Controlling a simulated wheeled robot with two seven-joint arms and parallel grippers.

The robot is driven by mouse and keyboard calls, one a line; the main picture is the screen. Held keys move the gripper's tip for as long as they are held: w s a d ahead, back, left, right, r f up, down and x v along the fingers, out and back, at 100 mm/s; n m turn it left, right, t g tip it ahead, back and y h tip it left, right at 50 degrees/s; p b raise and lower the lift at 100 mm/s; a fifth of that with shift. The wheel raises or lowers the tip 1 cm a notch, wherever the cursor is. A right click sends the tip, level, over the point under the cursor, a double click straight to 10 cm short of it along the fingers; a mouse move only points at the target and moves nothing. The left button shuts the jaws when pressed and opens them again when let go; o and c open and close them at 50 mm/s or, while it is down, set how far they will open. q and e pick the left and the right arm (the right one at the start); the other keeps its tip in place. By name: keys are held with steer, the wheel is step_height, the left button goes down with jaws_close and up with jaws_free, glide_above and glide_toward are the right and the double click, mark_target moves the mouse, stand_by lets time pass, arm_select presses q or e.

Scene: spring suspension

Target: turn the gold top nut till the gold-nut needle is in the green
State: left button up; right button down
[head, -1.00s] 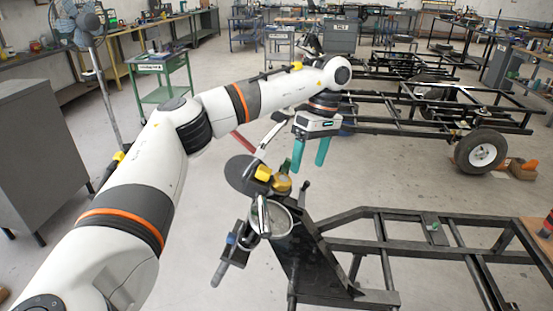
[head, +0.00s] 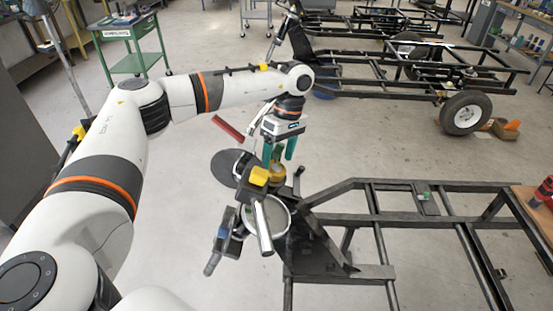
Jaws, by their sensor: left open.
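The gold top nut (head: 278,171) sits at the top of the suspension assembly beside the black frame. My left gripper (head: 279,155) has teal fingers, points down and is open. Its fingertips are at the nut, and one finger partly hides it; I cannot tell whether they touch. A yellow block (head: 259,176) is just left of and in front of the nut. A round dial-like disc (head: 228,168) stands left of the nut, its dark side towards me. I see no needle or green zone. My right gripper is not in view.
The black tube frame (head: 375,187) extends right from the assembly. A round pale-faced part (head: 268,216) and a grey cylinder (head: 264,228) sit below the nut. A wheeled chassis (head: 415,70) stands behind. Open floor lies between.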

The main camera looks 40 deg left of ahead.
mark_target(275, 171)
arm_select(q)
steer(key=shift+x, duration=0.95)
steer(key=shift+s+f, duration=0.15)
steer(key=shift+f, duration=0.25)
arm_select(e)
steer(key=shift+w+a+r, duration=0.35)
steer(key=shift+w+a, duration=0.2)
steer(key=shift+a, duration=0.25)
arm_select(q)
steer(key=shift+c, duration=0.5)
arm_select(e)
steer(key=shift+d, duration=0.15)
arm_select(q)
steer(key=shift+d, duration=0.1)
steer(key=c, duration=0.9)
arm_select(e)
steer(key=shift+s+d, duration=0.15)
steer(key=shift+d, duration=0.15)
